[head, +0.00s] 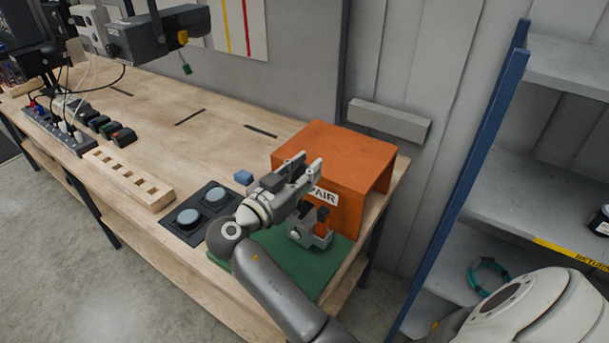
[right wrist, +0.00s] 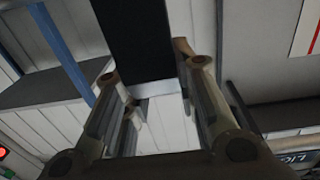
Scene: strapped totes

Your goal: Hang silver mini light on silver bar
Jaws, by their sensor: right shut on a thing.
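My right gripper (head: 304,164) is above the front left of the orange box, over the workbench. In the right wrist view its two fingers (right wrist: 152,75) are on either side of a dark block with a grey end (right wrist: 140,40), and the gripper is shut on it. I cannot tell whether this block is the silver mini light; in the head view it is not clear between the fingers. A pale grey bar (head: 389,120) is fixed to the wall behind the orange box, apart from the gripper. It may be the silver bar. My left gripper is not in view.
The orange box (head: 335,140) stands at the bench's right end. A grey device with an orange part (head: 308,232) is on the green mat (head: 336,262). A black pad with two round discs (head: 188,217) lies left of it. A shelf with a blue post (head: 465,180) is at right.

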